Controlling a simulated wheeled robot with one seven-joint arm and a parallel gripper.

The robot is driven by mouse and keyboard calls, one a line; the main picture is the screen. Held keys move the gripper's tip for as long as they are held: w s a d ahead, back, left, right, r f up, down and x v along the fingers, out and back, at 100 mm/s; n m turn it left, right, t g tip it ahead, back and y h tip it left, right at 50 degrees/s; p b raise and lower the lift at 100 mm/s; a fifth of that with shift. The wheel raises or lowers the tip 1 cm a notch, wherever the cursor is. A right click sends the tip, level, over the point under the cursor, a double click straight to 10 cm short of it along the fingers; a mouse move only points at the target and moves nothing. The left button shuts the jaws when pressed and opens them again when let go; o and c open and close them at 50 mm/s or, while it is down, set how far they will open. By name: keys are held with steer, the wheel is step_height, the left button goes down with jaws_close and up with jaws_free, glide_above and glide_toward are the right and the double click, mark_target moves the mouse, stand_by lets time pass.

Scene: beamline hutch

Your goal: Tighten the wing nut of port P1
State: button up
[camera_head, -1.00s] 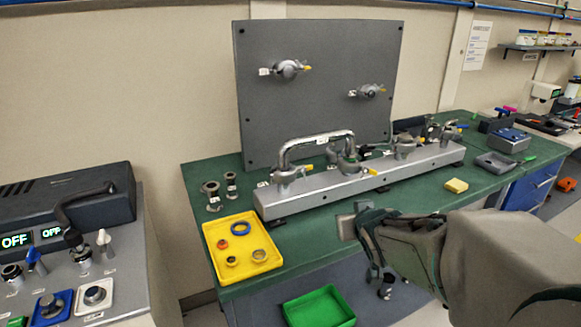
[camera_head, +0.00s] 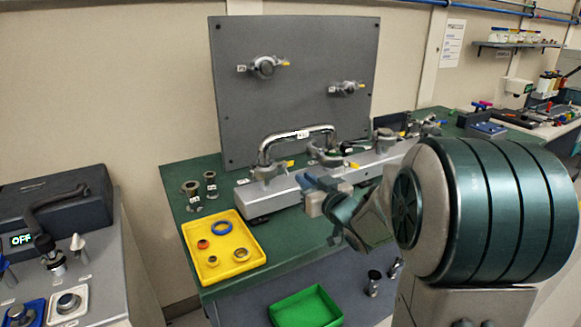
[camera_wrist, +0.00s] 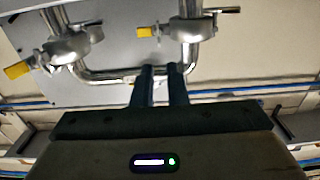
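A grey manifold bar on the bench carries pipe clamps, among them a left clamp (camera_head: 264,172) with a yellow-tipped wing nut (camera_head: 290,163) and a middle clamp (camera_head: 325,155). A bent steel pipe (camera_head: 290,136) joins these two. Port labels are too small to read, so I cannot tell which is P1. In the wrist view, two clamps show with yellow-tipped wing nuts, one at left (camera_wrist: 17,71) and one at upper middle (camera_wrist: 145,31). My gripper (camera_wrist: 160,70) is open, with a narrow empty gap between its fingers. In the head view it is before the bar, apart from the clamps.
A grey upright panel (camera_head: 290,105) behind the bar holds two more clamps. A yellow tray (camera_head: 215,270) with several rings lies on the bench at left, and small flanged fittings (camera_head: 191,190) stand behind it. A green bin (camera_head: 305,308) is below. A control console is at far left.

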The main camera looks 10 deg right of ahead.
mark_target(287, 164)
steer(key=x, duration=0.8)
steer(key=shift+w+p, duration=0.15)
steer(key=shift+p, duration=0.2)
jaws_close()
steer(key=shift+w+d+f+m+p, duration=0.15)
steer(key=shift+f+m+p, duration=0.35)
steer(key=shift+m+p, duration=2.55)
steer(key=shift+d+f+m+p, duration=0.4)
steer(key=shift+m+p, duration=0.5)
steer(key=shift+m, duration=4.3)
steer(key=shift+w+d+f+m+p, duration=0.1)
steer(key=shift+f+m+p, duration=0.5)
steer(key=shift+m+p, duration=2.45)
steer(key=shift+m+b, duration=1.1)
steer(key=shift+m, duration=0.1)
